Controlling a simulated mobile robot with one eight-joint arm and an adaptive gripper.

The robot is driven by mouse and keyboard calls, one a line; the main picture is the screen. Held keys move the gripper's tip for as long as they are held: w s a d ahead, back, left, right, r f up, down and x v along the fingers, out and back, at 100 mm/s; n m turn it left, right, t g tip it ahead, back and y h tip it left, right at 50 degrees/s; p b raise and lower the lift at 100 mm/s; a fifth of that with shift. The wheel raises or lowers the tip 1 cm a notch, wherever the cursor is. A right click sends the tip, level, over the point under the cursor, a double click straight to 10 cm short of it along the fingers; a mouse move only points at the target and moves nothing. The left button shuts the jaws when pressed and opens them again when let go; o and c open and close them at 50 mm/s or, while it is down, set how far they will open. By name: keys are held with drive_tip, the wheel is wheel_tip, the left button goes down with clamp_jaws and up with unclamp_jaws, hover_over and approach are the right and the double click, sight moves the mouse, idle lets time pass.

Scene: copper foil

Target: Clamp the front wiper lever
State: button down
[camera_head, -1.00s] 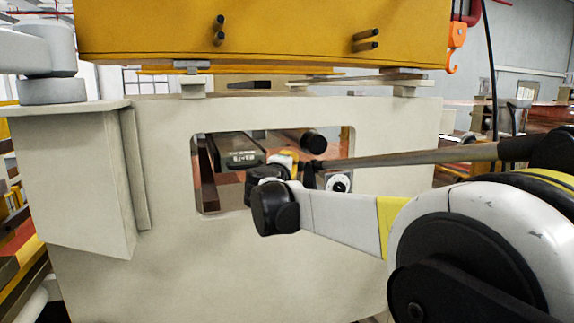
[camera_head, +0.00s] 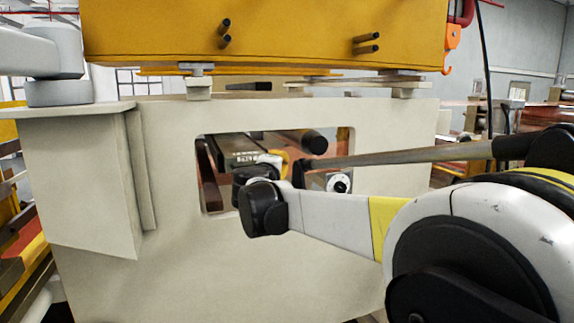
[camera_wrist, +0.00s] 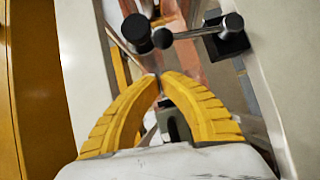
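In the wrist view my gripper (camera_wrist: 160,76) has two curved yellow fingers whose tips come together, with nothing visible held at them. Just beyond the tips, a metal lever rod (camera_wrist: 195,33) with a dark ball end runs to a black block (camera_wrist: 226,42) on the right. A black cylindrical knob (camera_wrist: 136,30) is beside the ball end. The fingertips look apart from the lever. In the head view my gripper (camera_head: 275,160) is small at the window opening, partly hidden by my wrist. I cannot tell which part is the front wiper lever.
A pale machine panel (camera_head: 250,255) surrounds the window opening. Inside are a dark bar-shaped unit (camera_head: 235,150), a black roller end (camera_head: 314,141) and a white dial (camera_head: 339,183). A yellow beam (camera_head: 280,35) hangs above. The opening's edges are close around my wrist.

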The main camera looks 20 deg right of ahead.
drive_tip(key=f+v, duration=0.1)
drive_tip(key=v, duration=0.8)
drive_tip(key=s+d+f+m+g+y+b, duration=0.25)
drive_tip(key=s+f+b, duration=0.6)
drive_tip(key=f, duration=0.55)
drive_tip(key=s+d+f+m+g+y+b, duration=0.1)
drive_tip(key=s+d+f+m+g+b, duration=0.15)
drive_tip(key=s+f+b, duration=0.7)
drive_tip(key=s+a+f+m+y+b, duration=0.1)
drive_tip(key=s+a+f+y+b, duration=0.1)
drive_tip(key=s+f, duration=0.3)
drive_tip(key=s+a+f+m+g+y+b, duration=0.1)
drive_tip(key=s+a+f+m+y+b, duration=0.1)
drive_tip(key=f, duration=1.2)
drive_tip(key=s+a+f+m+g+y+b, duration=0.1)
drive_tip(key=s+a+f+b, duration=0.3)
drive_tip(key=s+f, duration=0.4)
wheel_tip(320, 180, down, 2)
drive_tip(key=shift+s+f+m+y+b, duration=0.2)
drive_tip(key=shift+s+m+y+b, duration=0.1)
drive_tip(key=shift+m+y+b, duration=0.25)
